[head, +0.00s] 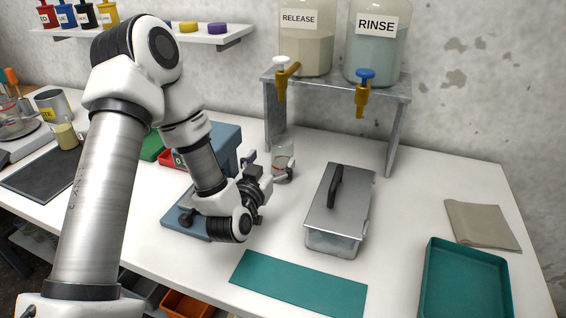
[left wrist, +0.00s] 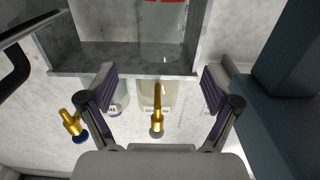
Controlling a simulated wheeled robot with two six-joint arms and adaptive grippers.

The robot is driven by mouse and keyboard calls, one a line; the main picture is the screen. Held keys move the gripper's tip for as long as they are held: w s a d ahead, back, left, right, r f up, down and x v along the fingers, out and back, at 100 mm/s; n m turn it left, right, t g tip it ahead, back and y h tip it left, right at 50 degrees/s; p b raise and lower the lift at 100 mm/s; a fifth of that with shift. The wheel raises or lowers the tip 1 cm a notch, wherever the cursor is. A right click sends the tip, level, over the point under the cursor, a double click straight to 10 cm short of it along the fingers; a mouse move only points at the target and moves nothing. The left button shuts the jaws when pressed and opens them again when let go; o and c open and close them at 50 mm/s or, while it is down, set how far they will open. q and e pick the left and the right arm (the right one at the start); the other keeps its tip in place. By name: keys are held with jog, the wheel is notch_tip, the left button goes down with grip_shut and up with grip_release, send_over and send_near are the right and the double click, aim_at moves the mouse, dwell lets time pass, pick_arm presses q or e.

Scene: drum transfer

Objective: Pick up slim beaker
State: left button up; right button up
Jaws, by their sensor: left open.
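The slim beaker (head: 283,152) is a clear, upright glass on the white bench, below and in front of the shelf with the bottles. It has a reddish mark low down. My left gripper (head: 271,167) is open, with its fingers at the beaker's lower part. In the left wrist view, the open fingers (left wrist: 159,90) stand left and right of the picture's middle, and the clear beaker (left wrist: 168,38) shows between their directions at the top. I cannot tell whether a finger touches it. My right gripper is not in view.
The metal stand (head: 402,92) holds bottles labelled RELEASE (head: 304,50) and RINSE (head: 376,55), with taps hanging low. A teal mat (head: 298,285) and teal tray (head: 466,290) lie in front. A blue block (head: 226,140) stands behind my arm.

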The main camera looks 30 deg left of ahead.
aim_at(278, 152)
pick_arm(q)
jog(key=shift+w+a+f, duration=0.2)
jog(key=shift+w+f, duration=0.05)
jog(key=shift+w, duration=0.35)
jog(key=p+x, duration=0.1)
jog(key=x, duration=0.5)
jog(key=shift+w+f+p, duration=0.1)
jog(key=shift+w+p, duration=0.2)
jog(key=shift+w, duration=0.1)
jog(key=c, duration=1.2)
jog(key=shift+c, duration=0.2)
jog(key=shift+r, duration=0.2)
